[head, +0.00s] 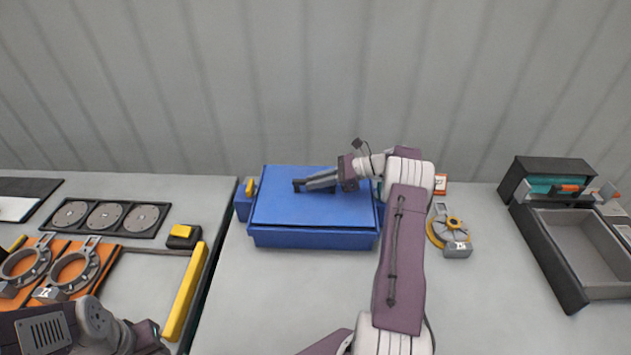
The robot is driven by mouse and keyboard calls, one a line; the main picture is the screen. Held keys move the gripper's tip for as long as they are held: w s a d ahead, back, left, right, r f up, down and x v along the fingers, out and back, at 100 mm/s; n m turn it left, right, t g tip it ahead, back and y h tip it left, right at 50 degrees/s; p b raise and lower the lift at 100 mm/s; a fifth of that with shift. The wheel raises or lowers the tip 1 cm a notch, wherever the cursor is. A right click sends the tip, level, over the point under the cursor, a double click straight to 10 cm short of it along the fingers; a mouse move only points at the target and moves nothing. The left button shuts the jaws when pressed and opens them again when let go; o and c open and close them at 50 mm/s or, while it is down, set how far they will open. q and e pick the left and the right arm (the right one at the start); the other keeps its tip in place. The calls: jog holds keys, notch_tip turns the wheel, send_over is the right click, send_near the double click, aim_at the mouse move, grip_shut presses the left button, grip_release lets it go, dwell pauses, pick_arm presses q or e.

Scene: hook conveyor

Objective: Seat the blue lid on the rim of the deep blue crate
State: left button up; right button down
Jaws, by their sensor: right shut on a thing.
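The blue lid (312,207) lies flat over the deep blue crate (243,208), covering its opening and most of its body. Only parts of the crate show at the lid's left and right sides, with a yellow latch on the left. I cannot tell whether the lid touches the rim all round or sits slightly above it. My right gripper (302,185) reaches in from the right and is shut on the lid's dark handle (329,191). My left arm shows at the bottom left, but its gripper is out of view.
A yellow-and-grey round device (450,237) stands right of the crate. A grey open tray (578,248) and a dark box with teal contents (553,182) are at the far right. Orange fixtures (103,258), a disc tray (104,218) and a yellow bar (186,291) lie left. The counter before the crate is clear.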

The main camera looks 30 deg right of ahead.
jog(key=shift+f, duration=0.15)
dwell(0.5)
jog(key=c, duration=1.3)
grip_release()
jog(key=b+v, duration=0.1)
jog(key=v, duration=0.8)
jog(key=shift+d, duration=0.1)
